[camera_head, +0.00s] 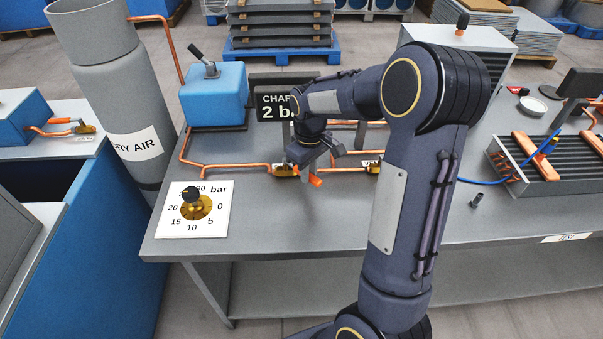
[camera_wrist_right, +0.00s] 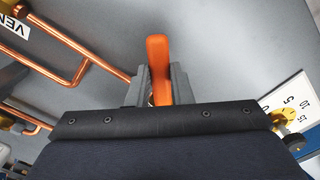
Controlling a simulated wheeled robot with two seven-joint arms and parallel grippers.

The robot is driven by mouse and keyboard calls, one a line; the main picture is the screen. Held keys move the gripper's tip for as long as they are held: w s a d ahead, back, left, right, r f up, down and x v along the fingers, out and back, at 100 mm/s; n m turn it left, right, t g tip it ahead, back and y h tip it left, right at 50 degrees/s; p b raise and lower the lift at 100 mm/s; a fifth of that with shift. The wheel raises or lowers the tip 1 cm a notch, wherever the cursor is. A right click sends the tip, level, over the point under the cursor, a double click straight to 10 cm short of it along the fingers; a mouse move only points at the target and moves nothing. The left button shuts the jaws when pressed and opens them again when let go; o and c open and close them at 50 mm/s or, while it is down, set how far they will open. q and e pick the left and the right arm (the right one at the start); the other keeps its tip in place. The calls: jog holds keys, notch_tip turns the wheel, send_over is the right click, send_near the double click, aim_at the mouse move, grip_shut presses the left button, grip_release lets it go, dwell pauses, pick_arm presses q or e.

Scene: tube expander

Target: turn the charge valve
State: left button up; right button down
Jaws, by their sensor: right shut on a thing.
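The charge valve has a brass body (camera_head: 285,170) on the copper pipe in the head view, with an orange handle (camera_head: 316,181) beside it. The dark sign (camera_head: 277,107) behind it reads "CHAR" and "2 b", and my arm covers the rest. My right gripper (camera_head: 312,167) is at the handle. In the right wrist view the orange handle (camera_wrist_right: 158,62) stands between the two grey fingers of the right gripper (camera_wrist_right: 155,84), which is shut on it. The valve body is not clearly seen in the wrist view. My left gripper is not in view.
A white dial plate (camera_head: 205,222) with a brass disc and black knob lies at the table's left end. A second valve (camera_head: 373,168) sits right of the gripper on the pipe. A grey cylinder (camera_head: 122,105) stands left. The table front (camera_head: 290,225) is clear.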

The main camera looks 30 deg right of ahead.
jog(key=d+n, duration=0.2)
jog(key=shift+w+d+n, duration=0.1)
jog(key=shift+w+n, duration=0.3)
jog(key=shift+w+d+n+p, duration=0.35)
jog(key=shift+d+n, duration=0.2)
jog(key=shift+n, duration=0.35)
jog(key=shift+w+d+n+p, duration=0.25)
jog(key=shift+w+d+n, duration=0.35)
jog(key=shift+n, duration=0.55)
jog(key=shift+w+d+n+p, duration=0.25)
jog(key=shift+w+d+n, duration=0.3)
jog(key=shift+n, duration=0.6)
jog(key=shift+w, duration=0.1)
jog(key=c, duration=1.3)
grip_release()
jog(key=shift+a, duration=0.1)
notch_tip(320, 180, up, 8)
jog(key=shift+f, duration=0.1)
